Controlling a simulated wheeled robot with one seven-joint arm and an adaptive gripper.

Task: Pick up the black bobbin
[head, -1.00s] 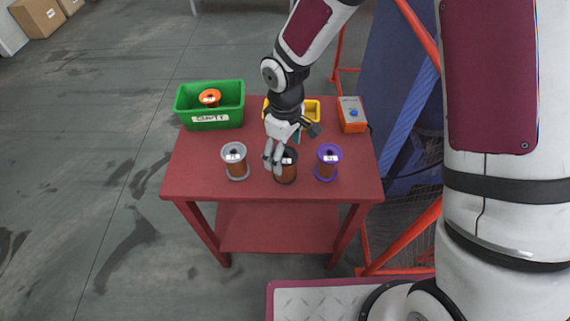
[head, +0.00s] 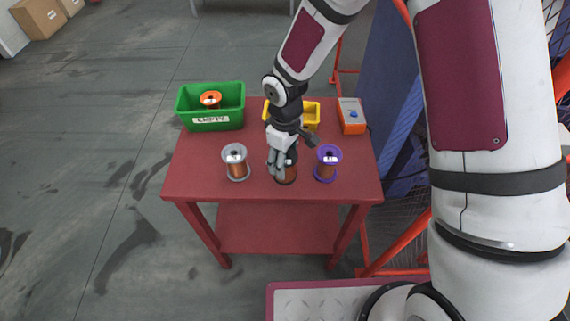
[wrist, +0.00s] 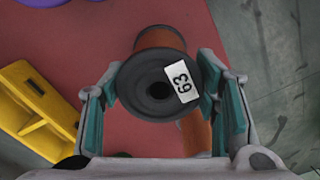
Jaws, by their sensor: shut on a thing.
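The black bobbin (wrist: 140,85) with copper-coloured winding and a white label reading 63 stands between the fingers of my gripper (wrist: 160,100) in the wrist view. In the head view the black bobbin (head: 287,175) is at the table's front middle, partly hidden by my gripper (head: 278,163). My gripper is shut on it, one finger on each side of its top flange. The bobbin appears upright, and I cannot tell whether its base touches the table.
On the red table (head: 205,180), a grey bobbin (head: 236,163) stands left and a purple bobbin (head: 327,163) right. Behind are a green bin (head: 212,120) holding an orange bobbin (head: 210,98), a yellow bin (head: 312,112) and an orange-grey box (head: 351,116).

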